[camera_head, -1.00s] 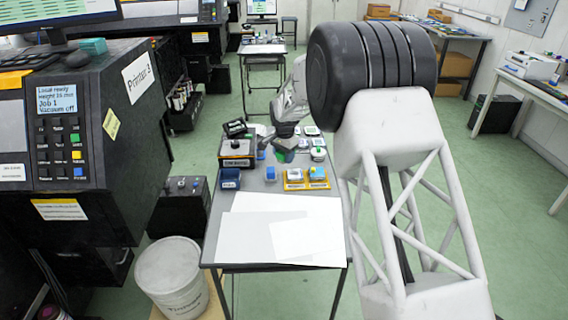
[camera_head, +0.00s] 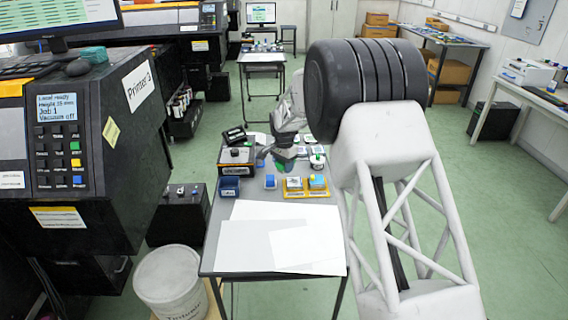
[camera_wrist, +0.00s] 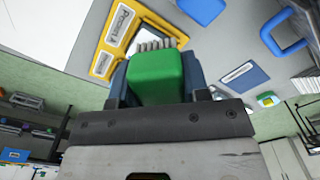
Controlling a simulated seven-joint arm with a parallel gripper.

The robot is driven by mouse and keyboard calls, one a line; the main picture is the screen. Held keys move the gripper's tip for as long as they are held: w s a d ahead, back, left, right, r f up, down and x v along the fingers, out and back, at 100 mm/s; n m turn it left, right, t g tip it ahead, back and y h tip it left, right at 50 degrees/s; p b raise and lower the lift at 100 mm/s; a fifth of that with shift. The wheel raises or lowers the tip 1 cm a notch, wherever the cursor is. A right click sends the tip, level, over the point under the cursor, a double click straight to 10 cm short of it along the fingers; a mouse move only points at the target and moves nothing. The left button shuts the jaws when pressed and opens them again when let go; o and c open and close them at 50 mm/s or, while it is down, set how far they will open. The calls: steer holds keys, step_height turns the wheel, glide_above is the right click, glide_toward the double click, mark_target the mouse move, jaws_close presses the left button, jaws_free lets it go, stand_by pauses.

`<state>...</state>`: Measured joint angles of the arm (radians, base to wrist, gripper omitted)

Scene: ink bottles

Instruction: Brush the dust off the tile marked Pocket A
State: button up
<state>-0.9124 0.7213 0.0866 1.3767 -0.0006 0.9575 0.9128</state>
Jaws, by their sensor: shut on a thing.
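My gripper (camera_head: 284,156) is shut on a green brush (camera_wrist: 158,75), whose pale bristles (camera_wrist: 158,45) point up in the wrist view. The brush also shows as a small green patch (camera_head: 280,168) in the head view, above the table behind the yellow tray (camera_head: 307,194). The tray holds a whitish tile (camera_head: 293,183) and a bluish tile (camera_head: 317,181). In the wrist view a label (camera_wrist: 121,23) that seems to read Pocket A lies on the yellow tray (camera_wrist: 149,17), beyond the bristles. The bristles look apart from the tray. Dust is too small to tell.
A dark boxed device (camera_head: 237,158) is behind the bin. White sheets (camera_head: 265,245) cover the near table. Several small items stand behind the tray.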

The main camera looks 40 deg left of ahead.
mark_target(301, 183)
steer(key=shift+f, duration=2.25)
steer(key=shift+f, duration=1)
steer(key=shift+w+d, duration=1.2)
steer(key=shift+w+d, duration=1.1)
steer(key=shift+w+d+f, duration=0.1)
steer(key=shift+w+d, duration=0.05)
steer(key=shift+c, duration=0.6)
steer(key=shift+d, duration=0.15)
